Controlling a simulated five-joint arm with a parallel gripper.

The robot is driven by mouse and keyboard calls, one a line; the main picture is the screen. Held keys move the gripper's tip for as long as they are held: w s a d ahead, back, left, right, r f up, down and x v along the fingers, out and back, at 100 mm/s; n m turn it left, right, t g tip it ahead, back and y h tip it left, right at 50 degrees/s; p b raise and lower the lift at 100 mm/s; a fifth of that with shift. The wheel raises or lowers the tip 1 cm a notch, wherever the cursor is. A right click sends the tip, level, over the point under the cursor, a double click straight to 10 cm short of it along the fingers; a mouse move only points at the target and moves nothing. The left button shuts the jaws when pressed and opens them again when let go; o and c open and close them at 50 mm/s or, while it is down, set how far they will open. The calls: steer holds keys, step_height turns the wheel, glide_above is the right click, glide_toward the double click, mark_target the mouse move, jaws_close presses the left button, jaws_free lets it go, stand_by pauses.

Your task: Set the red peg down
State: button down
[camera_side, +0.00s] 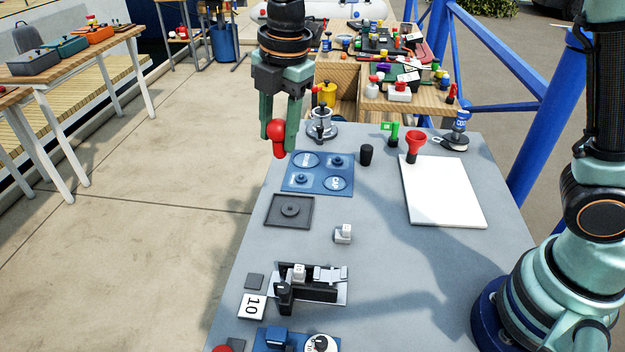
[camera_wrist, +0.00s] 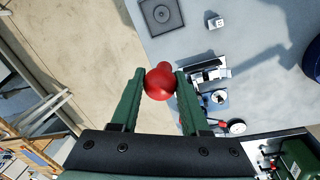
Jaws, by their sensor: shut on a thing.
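The red peg (camera_side: 279,141) has a round head and a narrower part below it. My gripper (camera_side: 278,130) is shut on it and holds it upright or nearly so, by the left edge of the grey table in the side view. In the wrist view the red peg (camera_wrist: 159,86) sits between the two green fingers of my gripper (camera_wrist: 158,76), with floor and table edge behind it. Its height above the table is hard to tell. The blue plate (camera_side: 290,184) with round labelled pads lies just right of and below it in the side view.
A dark square plate (camera_side: 274,220), a black cylinder (camera_side: 367,155), a white cube (camera_side: 343,234) and a metal fitting (camera_side: 321,128) stand nearby. A black slider device (camera_side: 307,285) lies toward the front. Bare tabletop lies mid-table.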

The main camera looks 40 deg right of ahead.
steer(key=shift+n, duration=0.4)
steer(key=shift+s+a+f, duration=0.15)
steer(key=shift+a+f, duration=0.45)
steer(key=shift+f, duration=2.75)
steer(key=shift+s+a+f, duration=0.1)
steer(key=shift+a+f, duration=0.5)
steer(key=shift+f, duration=2.75)
steer(key=shift+s+a+f, duration=0.15)
steer(key=shift+a+f, duration=0.45)
steer(key=shift+f, duration=2.75)
steer(key=shift+c, duration=2)
jaws_free()
steer(key=shift+f, duration=0.1)
